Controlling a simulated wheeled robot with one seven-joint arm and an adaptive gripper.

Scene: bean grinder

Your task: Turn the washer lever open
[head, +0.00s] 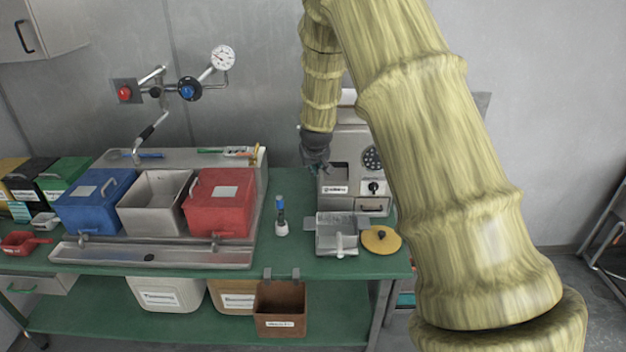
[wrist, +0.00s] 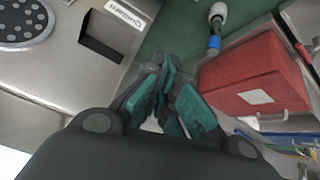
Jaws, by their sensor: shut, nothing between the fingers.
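I cannot tell for certain which part is the washer lever. A wall pipe assembly with a red knob (head: 125,93), a blue knob (head: 187,91) and a slanted black-and-silver handle (head: 150,131) is above the sink unit (head: 115,158) on the left. My gripper (head: 321,170) is far to the right of these, in front of the left side of the metal machine (head: 350,140). In the wrist view my gripper (wrist: 168,98) has its teal-padded fingers together and empty. The pipe assembly is not seen in the wrist view.
A blue bin (head: 92,205), a grey bin (head: 152,205) and a red bin (head: 222,203) stand along the sink. The wall between pipes and machine is clear.

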